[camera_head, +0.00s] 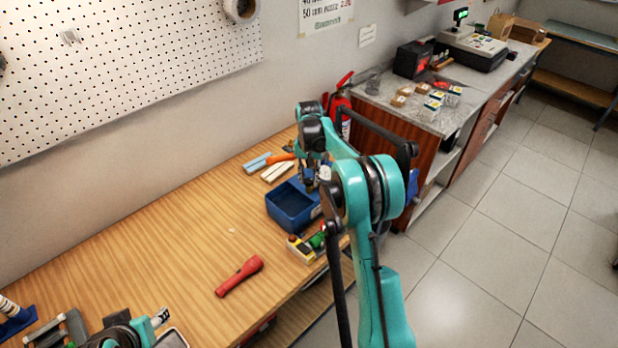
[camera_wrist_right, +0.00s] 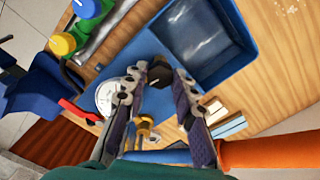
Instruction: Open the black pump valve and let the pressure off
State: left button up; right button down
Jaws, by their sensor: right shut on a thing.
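The black pump valve (camera_wrist_right: 160,74) is a dark knob between the fingertips of my right gripper (camera_wrist_right: 158,86) in the right wrist view. The right gripper is shut on it. A white round gauge (camera_wrist_right: 106,97) sits just left of the fingers, above the blue pump base (camera_wrist_right: 128,62). In the head view my right gripper (camera_head: 309,181) reaches down beside the blue bin, and my arm hides most of the pump. Teal and black parts at the lower left of the head view appear to be my left arm; its finger state is unclear.
A blue open bin (camera_head: 290,206) stands close to the right gripper. A red flashlight (camera_head: 239,276) lies on the wooden bench (camera_head: 180,240). An orange-handled tool (camera_wrist_right: 265,153) lies nearby. The bench's middle is mostly clear.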

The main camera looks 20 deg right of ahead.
aim_at(309, 180)
jog(key=c, duration=1.2)
grip_release()
jog(key=shift+r, duration=0.1)
notch_tip(309, 180, up, 12)
